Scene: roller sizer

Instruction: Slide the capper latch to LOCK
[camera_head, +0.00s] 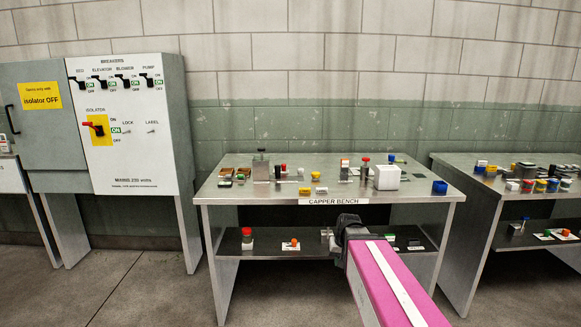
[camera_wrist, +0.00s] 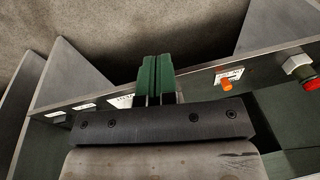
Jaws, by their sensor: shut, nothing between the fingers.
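The capper bench (camera_head: 285,195) stands in the middle of the head view, with a dark lower shelf (camera_head: 270,250) under its top. My gripper (camera_head: 350,220) is at the bench's front, near lower-shelf height. In the wrist view its two green fingers (camera_wrist: 155,78) are together and hold nothing. A small metal upright part (camera_head: 327,234) stands on the shelf just left of my gripper; I cannot tell whether it is the capper latch. A partly covered white label (camera_wrist: 122,101) shows beside the fingers. The latch and its LOCK mark are not clearly readable; my gripper hides part of the shelf.
An orange knob (camera_head: 291,243) and a red-topped button (camera_head: 247,238) are on the shelf to the left. The bench top holds several small parts and a white box (camera_head: 387,177). A breaker cabinet (camera_head: 130,130) stands left, another bench (camera_head: 515,170) right. Floor in front is clear.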

